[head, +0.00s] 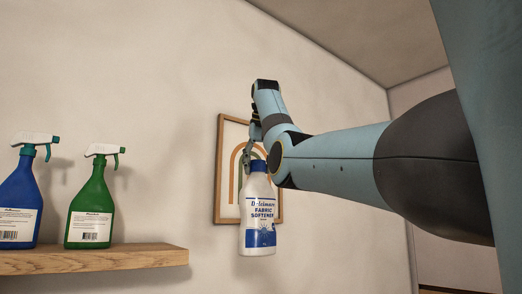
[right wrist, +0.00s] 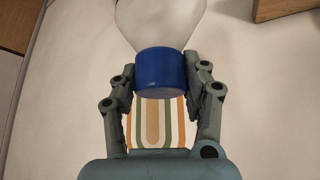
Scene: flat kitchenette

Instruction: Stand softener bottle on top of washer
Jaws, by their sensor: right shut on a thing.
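The softener bottle (head: 258,212) is white with a blue cap and a blue label reading fabric softener. It hangs upright in the air in the head view, in front of a framed picture. My right gripper (head: 257,160) is shut on its cap from above. In the right wrist view the blue cap (right wrist: 161,72) sits between the two fingers of the right gripper (right wrist: 161,75), with the white bottle body (right wrist: 160,22) beyond it. The washer is not in either view. My left gripper is not in view.
A wooden shelf (head: 95,259) at the left holds a blue spray bottle (head: 20,205) and a green spray bottle (head: 91,208). A framed rainbow picture (head: 230,135) hangs on the wall behind the softener bottle. The air between the shelf and the bottle is clear.

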